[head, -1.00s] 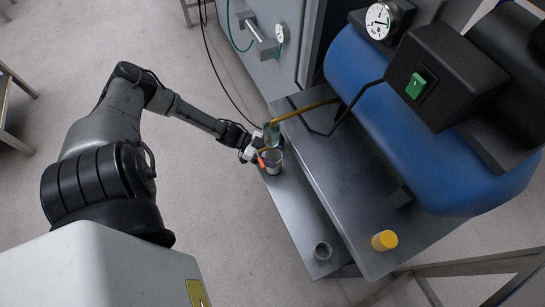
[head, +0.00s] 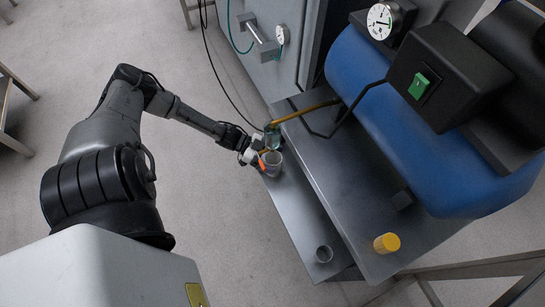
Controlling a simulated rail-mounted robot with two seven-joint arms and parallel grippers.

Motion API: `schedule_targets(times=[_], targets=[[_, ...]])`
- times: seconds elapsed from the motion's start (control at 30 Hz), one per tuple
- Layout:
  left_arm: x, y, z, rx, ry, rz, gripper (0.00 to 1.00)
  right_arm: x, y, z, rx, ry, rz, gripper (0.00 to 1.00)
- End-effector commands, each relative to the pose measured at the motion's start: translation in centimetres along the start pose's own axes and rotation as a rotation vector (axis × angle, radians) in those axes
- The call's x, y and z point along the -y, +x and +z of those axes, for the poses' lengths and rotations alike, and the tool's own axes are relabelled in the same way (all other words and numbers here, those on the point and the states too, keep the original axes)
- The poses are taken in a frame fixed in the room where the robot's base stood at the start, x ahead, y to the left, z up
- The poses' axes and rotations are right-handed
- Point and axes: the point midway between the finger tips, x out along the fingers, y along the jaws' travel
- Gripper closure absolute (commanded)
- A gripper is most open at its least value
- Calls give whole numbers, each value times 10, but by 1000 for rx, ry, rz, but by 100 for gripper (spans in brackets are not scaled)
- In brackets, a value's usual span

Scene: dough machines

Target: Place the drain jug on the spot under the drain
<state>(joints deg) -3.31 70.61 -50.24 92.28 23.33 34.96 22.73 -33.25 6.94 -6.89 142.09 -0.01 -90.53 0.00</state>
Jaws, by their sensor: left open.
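A small grey jug (head: 274,164), which I take to be the drain jug, stands at the far left end of the low metal shelf (head: 297,219). It looks upright, just below a greenish clear bowl (head: 272,136) by the yellow pipe, which I take to be the drain. My left gripper (head: 260,158) is open beside the jug, on its left. An orange piece shows between them; I cannot tell whether the fingers touch the jug. The marked spot is not distinguishable. My right gripper is out of view.
A yellow knurled cap (head: 386,243) sits on the higher metal plate (head: 350,190) under the blue tank (head: 400,120). The shelf between the two cups is clear.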

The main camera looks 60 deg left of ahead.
Motion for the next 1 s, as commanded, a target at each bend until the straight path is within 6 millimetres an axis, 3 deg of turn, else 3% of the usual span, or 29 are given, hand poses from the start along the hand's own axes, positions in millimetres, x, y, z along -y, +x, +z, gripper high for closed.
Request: schedule_targets(times=[0.17, 0.7, 1.0], targets=[[0, -10, -3, 4, -2, 0, 16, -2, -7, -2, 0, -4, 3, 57], [0, -101, -4, 3, -1, -1, 16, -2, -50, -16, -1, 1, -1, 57], [0, -120, -2, 1, 1, -1, 16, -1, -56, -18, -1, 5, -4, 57]])
